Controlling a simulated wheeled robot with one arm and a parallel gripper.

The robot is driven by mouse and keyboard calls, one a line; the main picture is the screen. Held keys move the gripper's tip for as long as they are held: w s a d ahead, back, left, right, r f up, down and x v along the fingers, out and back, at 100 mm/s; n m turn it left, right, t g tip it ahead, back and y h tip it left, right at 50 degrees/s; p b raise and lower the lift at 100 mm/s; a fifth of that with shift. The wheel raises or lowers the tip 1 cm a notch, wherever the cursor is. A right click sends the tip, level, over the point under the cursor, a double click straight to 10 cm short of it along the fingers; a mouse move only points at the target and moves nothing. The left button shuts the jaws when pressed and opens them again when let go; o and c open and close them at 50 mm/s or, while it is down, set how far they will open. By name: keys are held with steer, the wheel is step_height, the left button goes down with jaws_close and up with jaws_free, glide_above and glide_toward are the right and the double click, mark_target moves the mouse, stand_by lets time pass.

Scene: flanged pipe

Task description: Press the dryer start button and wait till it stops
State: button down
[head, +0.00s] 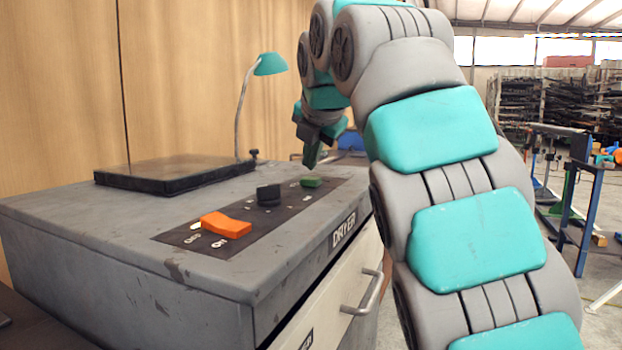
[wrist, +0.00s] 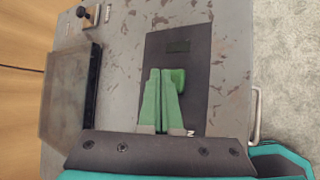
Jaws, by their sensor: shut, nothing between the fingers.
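The dryer (head: 120,230) is a grey, worn metal cabinet with a dark control panel on its top. The panel holds an orange rocker switch (head: 226,225), a black knob (head: 268,194) and a green button (head: 311,182). My gripper (head: 311,166) is shut and empty, pointing down just above the green button in the head view. In the wrist view its closed green fingertips (wrist: 161,72) lie just left of the green button (wrist: 178,79). I cannot tell whether they touch it. The fingers and palm hide the panel's lower part there.
A dark flat lid (head: 170,174) lies at the back of the dryer top, with a teal lamp (head: 270,64) behind it. A drawer handle (head: 366,292) sticks out at the front. A wooden wall (head: 60,90) stands behind. Racks (head: 560,105) stand far right.

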mark_target(311, 179)
steer(key=shift+f, duration=0.2)
steer(key=shift+f+b, duration=0.25)
steer(key=shift+b, duration=0.4)
steer(key=shift+f+b, duration=0.45)
steer(key=shift+b, duration=0.05)
stand_by(0.6)
steer(key=shift+r, duration=0.15)
stand_by(0.3)
steer(key=shift+r+p, duration=0.75)
step_height(311, 179, up, 5)
steer(key=p, duration=0.4)
steer(key=shift+p, duration=0.35)
